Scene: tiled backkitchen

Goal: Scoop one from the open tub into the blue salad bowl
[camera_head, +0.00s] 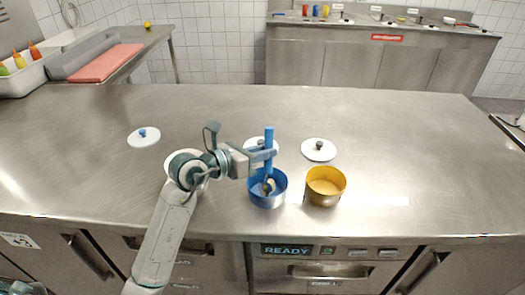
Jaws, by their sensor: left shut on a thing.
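My left gripper (266,155) is shut on the upright blue handle (269,138) of a scoop. The scoop's lower end reaches down into a round blue container (268,201), which looks like the blue bowl. Something pale and a dark piece show inside it; I cannot tell whether the scoop carries anything. A yellow open tub (325,199) stands just right of the blue container, apart from it, with yellowish contents or an inner floor showing.
White lids lie on the steel counter (420,150): a blue-knobbed lid (136,142) at left, a dark-knobbed lid (319,156) behind the tub, and one partly hidden behind my gripper. A white round thing is mostly hidden by my wrist. The counter's right side is clear.

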